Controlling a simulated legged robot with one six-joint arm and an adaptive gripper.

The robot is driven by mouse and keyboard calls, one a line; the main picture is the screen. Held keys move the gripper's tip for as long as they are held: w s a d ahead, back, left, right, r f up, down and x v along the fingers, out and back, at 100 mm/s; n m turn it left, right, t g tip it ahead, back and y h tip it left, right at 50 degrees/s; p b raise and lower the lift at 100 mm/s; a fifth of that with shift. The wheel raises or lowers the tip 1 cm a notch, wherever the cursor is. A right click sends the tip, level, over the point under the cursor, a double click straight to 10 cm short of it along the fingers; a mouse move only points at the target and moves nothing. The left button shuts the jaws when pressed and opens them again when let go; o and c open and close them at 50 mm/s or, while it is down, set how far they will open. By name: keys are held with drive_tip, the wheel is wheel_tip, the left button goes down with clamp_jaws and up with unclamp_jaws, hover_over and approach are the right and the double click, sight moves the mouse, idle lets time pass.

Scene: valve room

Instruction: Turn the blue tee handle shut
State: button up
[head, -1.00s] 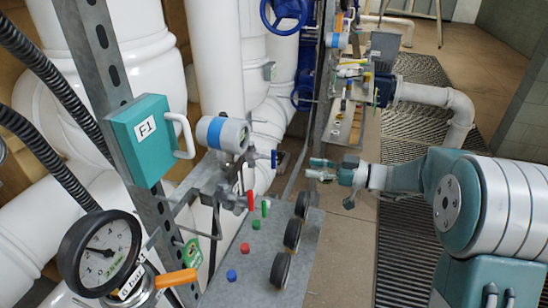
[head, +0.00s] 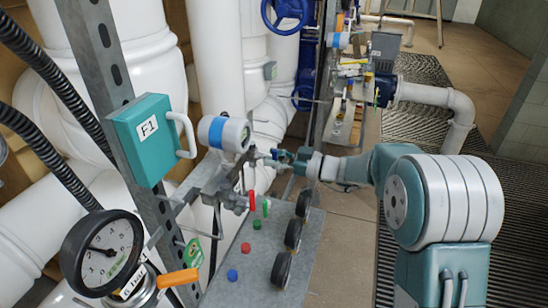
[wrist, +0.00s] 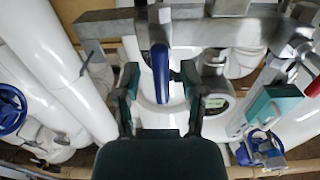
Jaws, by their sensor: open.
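The blue tee handle (wrist: 160,72) hangs from a grey metal pipe assembly (wrist: 110,28) in the wrist view. It points down the picture, between the fingers of my gripper (wrist: 160,88). The fingers are open, one on each side of the handle, and gaps show between them and it. In the head view my gripper (head: 284,157) is at the valve assembly, and its fingers largely hide the handle there. I cannot tell how deep the handle sits between the fingers.
A grey panel (head: 258,262) with coloured buttons and black wheels lies below. A teal box (head: 149,140), a pressure gauge (head: 102,254) and an orange lever (head: 177,279) are at left.

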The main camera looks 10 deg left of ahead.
clamp_jaws()
drive_tip(key=shift+d+m, duration=0.1)
drive_tip(key=shift+m, duration=0.2)
drive_tip(key=m, duration=0.3)
drive_tip(key=shift+w+m, duration=0.15)
drive_tip(key=shift+m, duration=0.25)
drive_tip(key=shift+w+f+m, duration=0.1)
drive_tip(key=shift+f+m, duration=0.1)
drive_tip(key=shift+m, duration=3.2)
drive_tip(key=shift+w+f+m, duration=0.1)
drive_tip(key=shift+f+m, duration=0.05)
drive_tip(key=shift+m, duration=3.25)
